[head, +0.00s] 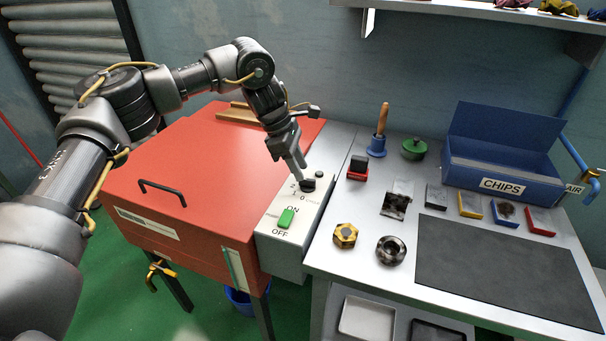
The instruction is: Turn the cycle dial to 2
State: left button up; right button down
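The cycle dial is a small black knob (308,185) on the sloped top of a light grey control box (276,244). The marks 2, 1 and 0 are printed beside it on its left and front. Which mark the knob points at is too small to tell. My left gripper (299,168) reaches down from the upper left with its fingertips at the knob. The fingers look close together; whether they touch or grip the knob is not clear. A green ON/OFF switch (287,217) sits in front of the dial. My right gripper is not in view.
A red cabinet (200,190) with a black handle (162,191) adjoins the box on the left.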

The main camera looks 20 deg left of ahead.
pick_arm(q)
jog(key=v, duration=0.7)
jog(key=shift+r, duration=0.35)
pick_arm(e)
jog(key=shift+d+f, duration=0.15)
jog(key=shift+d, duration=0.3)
pick_arm(q)
jog(key=shift+a+r, duration=0.1)
jog(key=shift+a, duration=0.05)
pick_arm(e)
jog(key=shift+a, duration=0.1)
